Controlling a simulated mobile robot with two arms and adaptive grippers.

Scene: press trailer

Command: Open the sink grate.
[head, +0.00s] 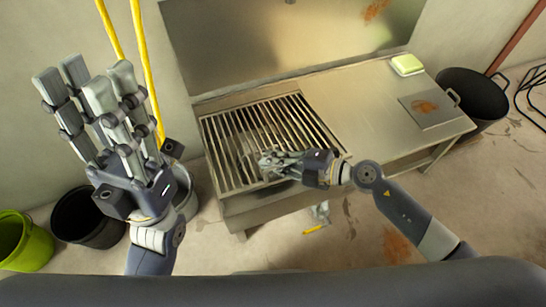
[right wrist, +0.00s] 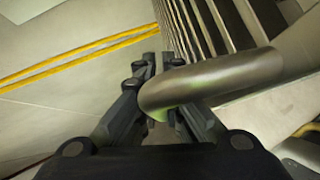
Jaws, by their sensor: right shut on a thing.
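The sink grate (head: 245,130) is a panel of parallel metal bars, lying flat across the left part of the metal sink unit (head: 340,98). My right gripper (head: 272,163) is over the grate's front part. In the right wrist view its dark fingers (right wrist: 165,75) are shut on a thick, curved metal handle (right wrist: 210,80), which passes between them beside the bars. The fingers and hand hide much of the handle in the head view. My left gripper (head: 87,85) is raised at the left, fingers pointing up and spread, empty and away from the grate.
A soap-like pale green block (head: 407,65) and a rusty square plate (head: 429,109) are on the right counter. A black bin (head: 472,97) stands at its right end. Dark (head: 90,215) and green (head: 22,243) buckets stand lower left. Yellow pipes (head: 146,60) run up the wall.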

